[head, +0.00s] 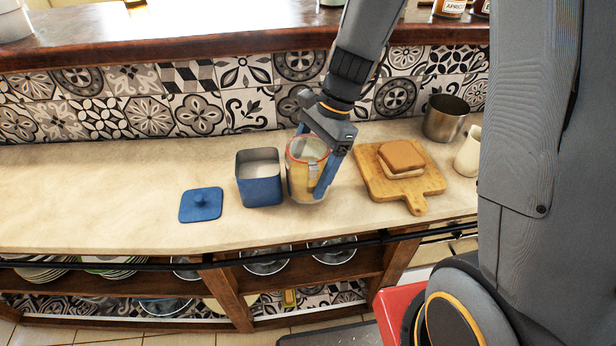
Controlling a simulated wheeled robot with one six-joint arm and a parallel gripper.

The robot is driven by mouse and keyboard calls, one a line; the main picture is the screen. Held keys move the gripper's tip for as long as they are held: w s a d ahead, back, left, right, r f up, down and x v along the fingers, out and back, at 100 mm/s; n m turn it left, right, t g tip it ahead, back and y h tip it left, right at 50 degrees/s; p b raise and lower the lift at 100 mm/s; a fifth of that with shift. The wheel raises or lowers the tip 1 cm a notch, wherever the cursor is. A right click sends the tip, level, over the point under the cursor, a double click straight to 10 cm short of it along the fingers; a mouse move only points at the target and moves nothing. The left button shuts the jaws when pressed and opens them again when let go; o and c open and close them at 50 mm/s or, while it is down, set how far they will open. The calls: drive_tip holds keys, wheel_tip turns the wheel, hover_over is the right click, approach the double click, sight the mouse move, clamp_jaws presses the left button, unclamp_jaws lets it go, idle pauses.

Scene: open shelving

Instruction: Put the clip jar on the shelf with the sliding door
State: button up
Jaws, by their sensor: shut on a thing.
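The clip jar (300,180) is a clear glass jar with an orange-red rim seal, a metal clip and yellowish contents. It is upright at the counter, just right of a blue square canister. My gripper (312,165) comes down from above and is shut on the jar, with one blue finger visible on its right side. The other finger is mostly hidden. I cannot tell whether the jar's base touches the counter. Open shelves (222,284) show below the counter's front edge. I cannot make out a sliding door.
The open blue canister (260,178) stands close left of the jar, its blue lid (201,204) farther left. A cutting board (433,181) with a sandwich (402,157), a metal pot (444,118) and a cream jug (468,152) are right. Plates and bowls occupy the lower shelves. The counter's left is clear.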

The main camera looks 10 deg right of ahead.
drive_tip(key=shift+f, duration=1.3)
drive_tip(key=shift+f, duration=0.15)
drive_tip(key=o, duration=1.7)
